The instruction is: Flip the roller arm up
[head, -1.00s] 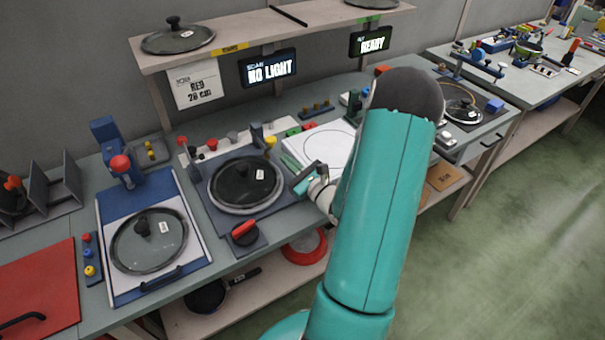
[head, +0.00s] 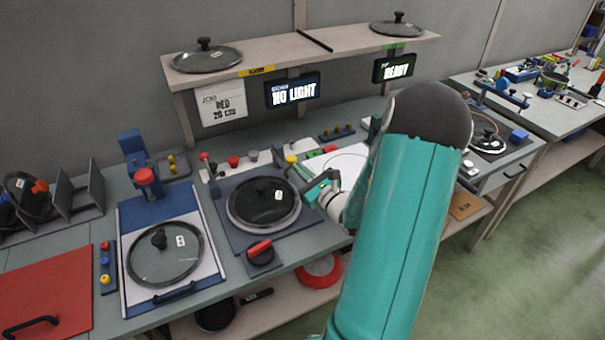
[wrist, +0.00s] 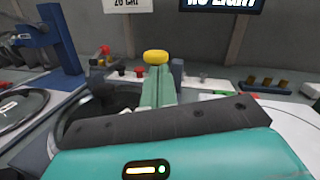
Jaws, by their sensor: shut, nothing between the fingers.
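My gripper (head: 316,186) is at the right side of the middle station, beside a dark round lid with a glass rim (head: 263,203). In the wrist view its two teal fingers (wrist: 158,80) are together and empty. A yellow knob (head: 291,159) sits at the back right of the lid by a dark upright post. In the wrist view the yellow knob (wrist: 156,57) shows just beyond the fingertips; I cannot tell whether they touch. This knobbed part may be the roller arm, but its link is too small or hidden to make out.
A blue press with a red knob (head: 144,176) stands left, behind another glass lid (head: 165,254). A red-handled switch (head: 260,248) lies in front of the middle lid. A shelf (head: 300,48) with signs hangs above. A white plate (head: 345,165) is partly behind my arm.

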